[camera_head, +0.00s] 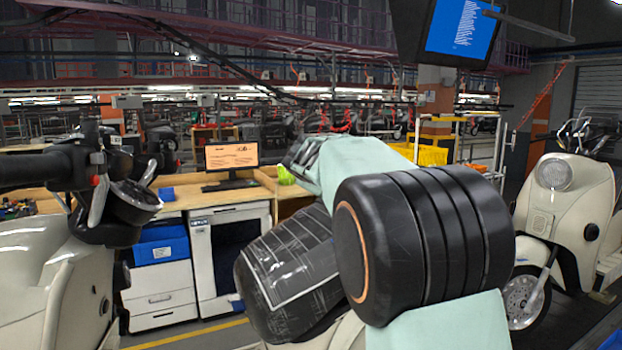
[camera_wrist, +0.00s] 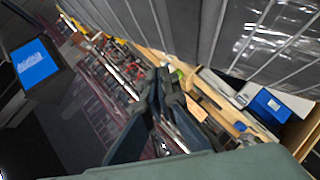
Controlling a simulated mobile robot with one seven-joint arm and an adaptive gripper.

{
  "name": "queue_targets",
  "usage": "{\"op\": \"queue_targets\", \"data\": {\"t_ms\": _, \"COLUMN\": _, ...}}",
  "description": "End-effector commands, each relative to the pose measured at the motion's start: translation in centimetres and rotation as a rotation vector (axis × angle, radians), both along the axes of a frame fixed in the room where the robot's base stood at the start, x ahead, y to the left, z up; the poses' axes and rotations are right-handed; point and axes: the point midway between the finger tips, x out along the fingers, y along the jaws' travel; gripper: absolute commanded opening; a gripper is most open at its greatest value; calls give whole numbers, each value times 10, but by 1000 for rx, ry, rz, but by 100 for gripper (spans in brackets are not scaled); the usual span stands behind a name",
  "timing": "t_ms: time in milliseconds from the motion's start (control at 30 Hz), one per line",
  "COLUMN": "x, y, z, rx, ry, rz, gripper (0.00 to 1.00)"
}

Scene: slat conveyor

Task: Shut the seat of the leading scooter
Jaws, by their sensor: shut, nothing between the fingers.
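A black scooter seat (camera_head: 287,278) with clear plastic film on it stands tilted in the middle of the head view, over a cream body. My arm covers its right part, so its hinge and how far it is open are hidden. In the wrist view a dark, filmed surface, seemingly the seat (camera_wrist: 275,38), fills the upper right. A cream scooter with black handlebars (camera_head: 75,165) is at the left; I cannot tell for certain that the seat is its own. My gripper (camera_wrist: 168,78) is shut and empty, beside the filmed surface; contact cannot be told.
Another cream scooter (camera_head: 565,195) stands at the right. Behind the seat are a wooden workbench (camera_head: 185,197) with a monitor (camera_head: 232,157), a white drawer cabinet (camera_head: 160,285) and a blue bin (camera_head: 162,245). A screen (camera_head: 460,30) hangs above.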

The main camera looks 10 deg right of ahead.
Motion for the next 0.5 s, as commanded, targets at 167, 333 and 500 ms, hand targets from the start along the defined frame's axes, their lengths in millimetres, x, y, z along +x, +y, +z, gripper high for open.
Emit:
{"op": "queue_targets", "data": {"t_ms": 167, "x": 16, "y": -59, "z": -37, "rx": -1, "ry": 4, "rz": -7, "gripper": 0}}
{"op": "queue_targets", "data": {"t_ms": 333, "x": 27, "y": -99, "z": -69, "rx": -1, "ry": 4, "rz": -6, "gripper": 0}}
{"op": "queue_targets", "data": {"t_ms": 500, "x": 34, "y": -129, "z": -100, "rx": -2, "ry": 9, "rz": -9, "gripper": 0}}
